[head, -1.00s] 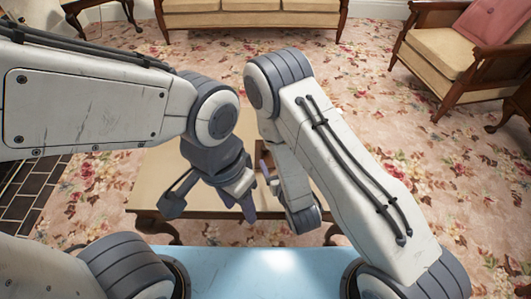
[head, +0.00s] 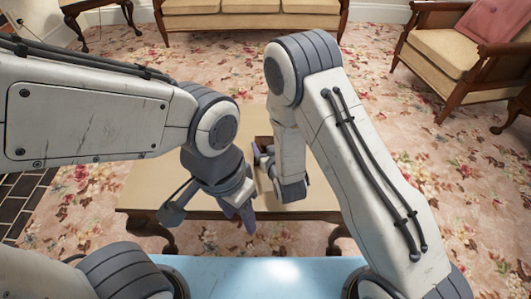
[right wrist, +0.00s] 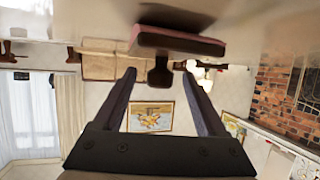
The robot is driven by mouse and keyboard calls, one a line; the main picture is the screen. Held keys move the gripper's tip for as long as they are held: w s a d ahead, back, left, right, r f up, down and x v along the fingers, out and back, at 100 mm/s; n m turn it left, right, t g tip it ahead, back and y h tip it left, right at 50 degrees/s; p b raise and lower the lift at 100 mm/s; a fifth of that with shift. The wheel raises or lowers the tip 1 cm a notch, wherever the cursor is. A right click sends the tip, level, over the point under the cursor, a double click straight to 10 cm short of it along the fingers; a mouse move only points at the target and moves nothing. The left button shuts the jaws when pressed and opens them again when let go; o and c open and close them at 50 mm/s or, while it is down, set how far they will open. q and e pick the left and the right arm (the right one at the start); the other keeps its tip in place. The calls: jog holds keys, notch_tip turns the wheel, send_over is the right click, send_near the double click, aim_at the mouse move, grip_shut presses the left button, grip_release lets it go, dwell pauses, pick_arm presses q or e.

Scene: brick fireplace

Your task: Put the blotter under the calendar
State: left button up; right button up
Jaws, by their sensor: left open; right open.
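A dark brown, knobbed wooden piece that looks like the blotter (right wrist: 182,43) shows in the right wrist view, which is upside down. It rests on the table, its knob pointing away from the tabletop, between the lines of my right gripper's fingers (right wrist: 159,72). The fingers are apart, and I see no clear contact. In the head view my right gripper (head: 262,156) is over the table beside a small brown shape, mostly hidden by my right arm. My left gripper (head: 240,214) is open and empty near the table's front edge. I cannot make out the calendar.
The low wooden table (head: 150,190) stands ahead, with bare top at its left and right. A sofa (head: 250,12) is behind it, and an armchair (head: 440,55) with a pink cushion is at the right. Dark hearth tiles (head: 20,205) lie at the left on floral carpet.

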jog(key=shift+w+a+f, duration=0.1)
jog(key=shift+w+f, duration=0.05)
jog(key=shift+w, duration=0.3)
grip_shut()
